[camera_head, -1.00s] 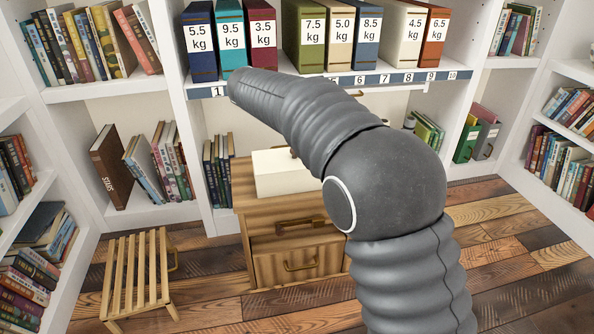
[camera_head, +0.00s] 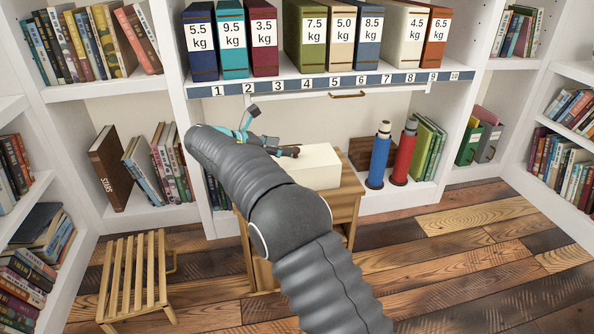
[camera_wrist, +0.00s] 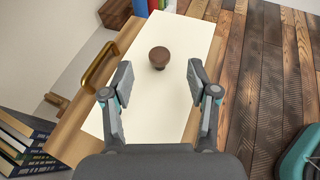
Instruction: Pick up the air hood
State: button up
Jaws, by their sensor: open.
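A cream box-shaped piece with a brown round knob on top, which I take to be the air hood (camera_head: 318,168), rests on a wooden cabinet (camera_head: 345,205). In the wrist view its cream top (camera_wrist: 150,110) lies below my gripper (camera_wrist: 160,82), with the brown knob (camera_wrist: 159,58) ahead of and between the two fingertips in the picture. My gripper (camera_head: 262,126) is open and empty, to the left of the knob in the head view. I cannot tell the height between fingers and knob. My arm hides part of the hood and cabinet.
A shelf of weight-labelled binders (camera_head: 305,45) hangs above the cabinet. Blue (camera_head: 379,160) and red (camera_head: 403,158) cylinders stand to the right. A slatted wooden stool (camera_head: 135,275) is at left. The plank floor (camera_head: 480,250) at right is clear.

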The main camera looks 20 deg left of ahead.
aim_at(295, 149)
jog(key=shift+f+b+x, duration=0.15)
jog(key=shift+b+x, duration=0.2)
jog(key=shift+x, duration=1.35)
jog(key=shift+f+b+x, duration=0.2)
jog(key=shift+b+x, duration=0.15)
jog(key=shift+x, duration=1.3)
jog(key=shift+s+a, duration=0.1)
jog(key=shift+a, duration=0.1)
grip_shut()
